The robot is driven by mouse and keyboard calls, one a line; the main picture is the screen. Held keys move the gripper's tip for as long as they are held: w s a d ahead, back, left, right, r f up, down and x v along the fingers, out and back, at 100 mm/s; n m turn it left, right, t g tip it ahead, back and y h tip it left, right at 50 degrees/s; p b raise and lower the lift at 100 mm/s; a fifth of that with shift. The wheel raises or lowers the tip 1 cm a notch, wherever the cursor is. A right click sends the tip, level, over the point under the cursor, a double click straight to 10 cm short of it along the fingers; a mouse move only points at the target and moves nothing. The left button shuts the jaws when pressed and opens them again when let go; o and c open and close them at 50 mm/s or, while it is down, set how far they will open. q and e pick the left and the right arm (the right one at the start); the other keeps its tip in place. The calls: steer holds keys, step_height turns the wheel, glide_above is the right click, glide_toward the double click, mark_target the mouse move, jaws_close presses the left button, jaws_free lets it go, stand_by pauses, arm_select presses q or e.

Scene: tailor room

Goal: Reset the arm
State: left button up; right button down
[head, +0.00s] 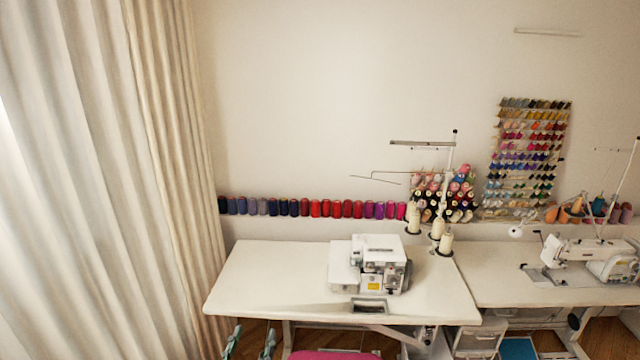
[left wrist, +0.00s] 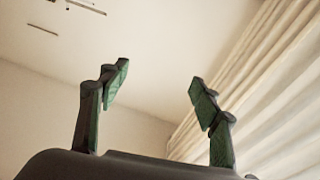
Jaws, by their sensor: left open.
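My left gripper (head: 250,342) shows only by its two fingertips at the bottom edge of the head view, in front of the left end of the sewing table. In the left wrist view the left gripper (left wrist: 158,85) has its two green-padded fingers spread wide apart, with nothing between them. The fingers point up toward the ceiling. My right gripper is in neither view.
A white table (head: 260,275) holds a white overlock machine (head: 368,265). A second table (head: 490,290) with a sewing machine (head: 590,258) stands at the right. Pale curtains (head: 90,180) hang at the left. Thread spools (head: 315,208) line the wall.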

arm_select(q)
steer(key=s+a+f+n+g+y, duration=0.1)
steer(key=s+a+f+g+y, duration=0.2)
steer(key=a+f, duration=0.35)
steer(key=s+a+f+n+g+y, duration=0.1)
steer(key=s+a+f+g, duration=0.2)
steer(key=s+a+f, duration=0.35)
steer(key=s+a+f+n+g+y, duration=0.1)
steer(key=s+a+f+g+y, duration=0.2)
steer(key=f, duration=0.6)
steer(key=s+a+f+m+g+h, duration=0.15)
steer(key=s+f+g, duration=0.35)
steer(key=s, duration=0.6)
steer(key=s+a+f+m+g+h, duration=0.1)
steer(key=s+a+f+g+h, duration=0.15)
steer(key=s+f, duration=0.7)
steer(key=s+d+f+g, duration=0.1)
steer(key=s+f, duration=0.1)
steer(key=f, duration=1.1)
steer(key=s+d+f+g, duration=0.1)
steer(key=f, duration=1.1)
steer(key=s+f+m, duration=0.1)
steer(key=s+f, duration=1.8)
steer(key=s, duration=0.1)
steer(key=shift+d+f+g, duration=0.2)
steer(key=shift+d+g, duration=0.05)
steer(key=shift+g, duration=0.1)
